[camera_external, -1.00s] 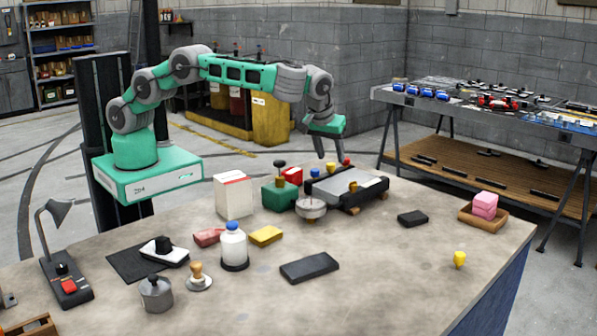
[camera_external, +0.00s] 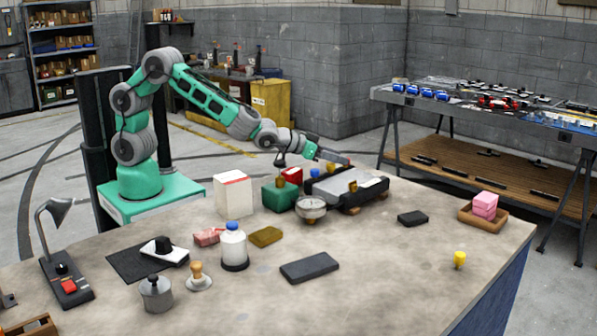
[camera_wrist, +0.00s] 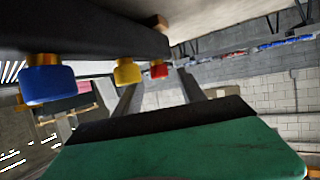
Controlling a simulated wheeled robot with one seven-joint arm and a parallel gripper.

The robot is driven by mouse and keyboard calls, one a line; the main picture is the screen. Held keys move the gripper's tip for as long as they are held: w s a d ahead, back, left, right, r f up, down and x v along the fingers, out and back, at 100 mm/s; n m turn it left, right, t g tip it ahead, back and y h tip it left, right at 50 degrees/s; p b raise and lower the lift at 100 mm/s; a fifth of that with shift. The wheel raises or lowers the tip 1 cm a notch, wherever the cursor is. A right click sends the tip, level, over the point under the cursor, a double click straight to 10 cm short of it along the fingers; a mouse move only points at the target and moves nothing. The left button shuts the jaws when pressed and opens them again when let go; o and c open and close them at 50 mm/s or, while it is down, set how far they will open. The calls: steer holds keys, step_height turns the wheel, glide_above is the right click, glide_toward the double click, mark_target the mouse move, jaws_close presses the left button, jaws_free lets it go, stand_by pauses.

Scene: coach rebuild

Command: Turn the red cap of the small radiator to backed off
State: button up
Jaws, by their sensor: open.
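The small radiator (camera_external: 335,187) lies on the workbench, a dark-framed block with a grey face. In the wrist view its dark edge (camera_wrist: 80,32) crosses the top, with a blue cap (camera_wrist: 46,86), a yellow cap (camera_wrist: 127,72) and the red cap (camera_wrist: 158,70) along it. My gripper (camera_external: 345,161) is at the radiator's far edge, tilted nearly level and pointing right. In the wrist view my gripper (camera_wrist: 157,84) is open, and the red cap shows between its fingertips, apparently beyond them. Contact cannot be told. The red cap is hidden in the external view.
Left of the radiator stand a green box (camera_external: 279,196), a round gauge (camera_external: 311,208) and a white box (camera_external: 233,195). A white bottle (camera_external: 234,247) and a dark block (camera_external: 310,267) are nearer. A wooden tray (camera_external: 483,218) lies right. The right front bench is mostly clear.

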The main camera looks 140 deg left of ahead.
steer(key=shift+x, duration=1.15)
jaws_close()
